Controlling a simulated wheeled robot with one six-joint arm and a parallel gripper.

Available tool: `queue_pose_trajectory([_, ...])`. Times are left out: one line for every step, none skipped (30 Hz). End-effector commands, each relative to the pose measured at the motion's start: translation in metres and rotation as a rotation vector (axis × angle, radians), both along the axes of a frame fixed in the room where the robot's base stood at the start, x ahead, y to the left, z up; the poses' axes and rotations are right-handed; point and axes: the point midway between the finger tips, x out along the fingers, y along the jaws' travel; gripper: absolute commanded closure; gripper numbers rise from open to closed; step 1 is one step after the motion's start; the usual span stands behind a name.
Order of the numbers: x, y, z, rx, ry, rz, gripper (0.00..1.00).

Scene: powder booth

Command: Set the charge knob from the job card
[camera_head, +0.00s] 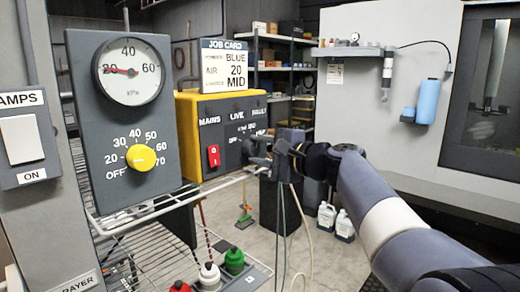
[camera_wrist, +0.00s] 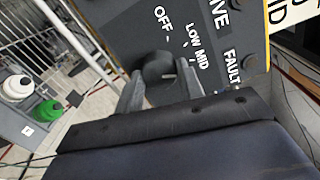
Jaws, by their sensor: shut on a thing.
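The job card (camera_head: 225,68) stands on top of the yellow charge unit (camera_head: 187,135) and reads BLUE, air 20 and MID. The dark charge knob (camera_wrist: 158,66) is on the unit's grey front, with OFF, LOW and MID printed around it in the wrist view. My gripper (camera_head: 259,150) is at this front, and its two fingers are shut on the knob from both sides. The fingers hide part of the knob, and I cannot tell where its pointer stands. The arm reaches in from the lower right in the head view.
A red mains switch (camera_head: 213,156) is left of my gripper. The air panel (camera_head: 120,113) carries a yellow knob (camera_head: 140,157) near 40 and a gauge (camera_head: 129,71) reading about 20. A wire rack (camera_head: 140,256) holds bottles below. Cables hang beneath my wrist.

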Motion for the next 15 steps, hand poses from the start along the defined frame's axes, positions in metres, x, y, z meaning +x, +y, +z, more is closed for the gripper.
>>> queue_pose_trajectory([0.0003,-0.0004,-0.0011,0.001,0.004,-0.001,0.86])
queue_pose_trajectory([0.0003,-0.0004,-0.0012,0.001,0.004,-0.001,0.86])
queue_pose_trajectory([0.0003,-0.0004,-0.0012,0.001,0.004,-0.001,0.86])
queue_pose_trajectory([0.0003,-0.0004,-0.0012,0.001,0.004,-0.001,0.86])
queue_pose_trajectory([0.0003,-0.0004,-0.0013,0.001,0.004,-0.001,0.86])
queue_pose_trajectory([0.0003,-0.0004,-0.0013,0.001,0.004,-0.001,0.86])
queue_pose_trajectory([0.0003,-0.0004,-0.0013,0.001,0.004,-0.001,0.86])
queue_pose_trajectory([0.0003,-0.0004,-0.0013,0.001,0.004,-0.001,0.86])
queue_pose_trajectory([0.0003,-0.0004,-0.0014,0.001,0.004,-0.001,0.86])
queue_pose_trajectory([0.0003,-0.0003,-0.0014,0.001,0.004,-0.001,0.86])
queue_pose_trajectory([0.0003,-0.0003,-0.0014,0.001,0.004,-0.001,0.86])
queue_pose_trajectory([0.0003,-0.0003,-0.0014,0.001,0.004,-0.001,0.6])
queue_pose_trajectory([0.0003,-0.0003,-0.0013,0.001,0.004,-0.001,0.58])
queue_pose_trajectory([0.0002,-0.0003,-0.0012,0.001,0.004,-0.001,0.55])
queue_pose_trajectory([0.0003,-0.0003,-0.0011,0.001,0.003,-0.001,0.52])
